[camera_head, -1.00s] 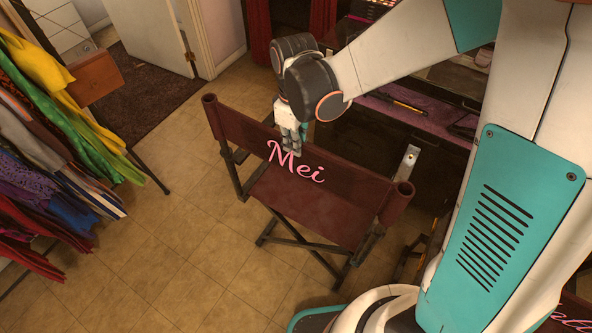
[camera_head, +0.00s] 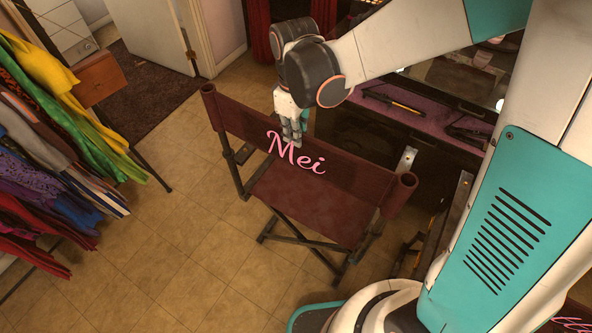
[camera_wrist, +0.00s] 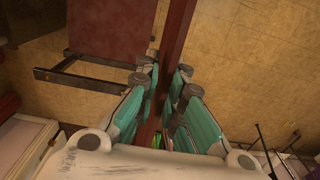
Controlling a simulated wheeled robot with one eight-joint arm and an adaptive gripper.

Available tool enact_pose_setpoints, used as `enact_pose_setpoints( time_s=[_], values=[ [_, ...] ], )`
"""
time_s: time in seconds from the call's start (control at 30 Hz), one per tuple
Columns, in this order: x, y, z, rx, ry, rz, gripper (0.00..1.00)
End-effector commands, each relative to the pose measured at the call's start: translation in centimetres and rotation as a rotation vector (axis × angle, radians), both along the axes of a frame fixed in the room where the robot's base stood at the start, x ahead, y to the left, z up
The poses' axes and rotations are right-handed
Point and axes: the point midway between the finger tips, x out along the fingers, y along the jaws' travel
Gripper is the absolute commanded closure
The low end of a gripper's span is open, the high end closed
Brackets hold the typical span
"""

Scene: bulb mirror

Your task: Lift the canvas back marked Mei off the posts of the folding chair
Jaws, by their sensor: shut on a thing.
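The maroon canvas back (camera_head: 345,172), with pink "Mei" lettering, spans the two sides of the folding chair, its rolled sleeve ends above the frame. My gripper (camera_head: 291,137) is shut on its top edge, near the middle by the lettering. In the wrist view the canvas back (camera_wrist: 178,45) runs as a narrow strip between my gripper's fingers (camera_wrist: 160,95). The chair's maroon seat (camera_head: 310,206) and crossed legs stand below on the floor. A left post (camera_head: 233,165) shows under the left sleeve. How much post remains inside either sleeve is hidden.
A rack of colourful clothes (camera_head: 50,130) stands at the left. A dark dressing counter with a pink top (camera_head: 425,118) is behind the chair at right. Tiled floor (camera_head: 170,255) is clear at front left. My arm and base fill the right side.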

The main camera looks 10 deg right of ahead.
Motion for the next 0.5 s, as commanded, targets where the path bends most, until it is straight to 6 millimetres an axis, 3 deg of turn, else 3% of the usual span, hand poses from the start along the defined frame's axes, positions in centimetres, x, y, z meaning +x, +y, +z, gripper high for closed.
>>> enact_pose_setpoints(
  time_s=[0.5],
  values=[
    [0.0, 0.0, 3.0, 0.0, 0.0, 0.0, 1.0]
  ],
)
